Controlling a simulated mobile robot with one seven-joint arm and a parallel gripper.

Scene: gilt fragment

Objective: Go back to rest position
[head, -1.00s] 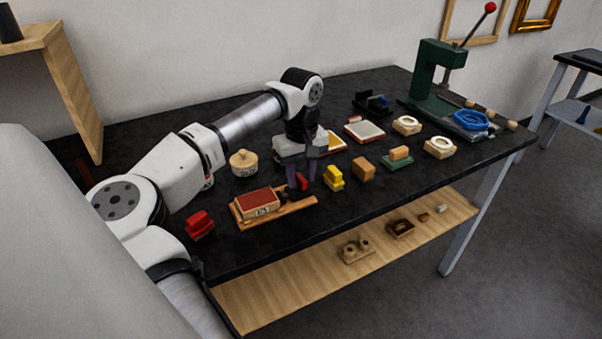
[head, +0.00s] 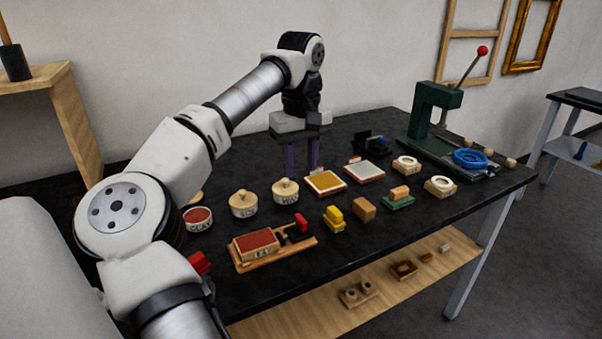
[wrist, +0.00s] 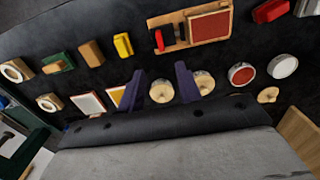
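My gripper (head: 302,158) is raised above the back half of the black table (head: 300,262), behind the lidded round pots. Its two purple fingers point down, apart, with nothing between them. In the wrist view the fingers of my gripper (wrist: 160,84) also stand apart, with a round pot (wrist: 162,91) seen beyond the gap. The wooden tray (head: 273,262) with a red-topped block (head: 256,243) and a small red piece (head: 301,222) lies at the front of the table, clear of my gripper.
Two lidded pots (head: 243,204) (head: 286,191), a red-filled dish (head: 198,218), a yellow block (head: 334,219) and flat framed pads (head: 325,182) stand on the table. A green press (head: 433,120) is at the back right. A wooden shelf (head: 300,322) runs below.

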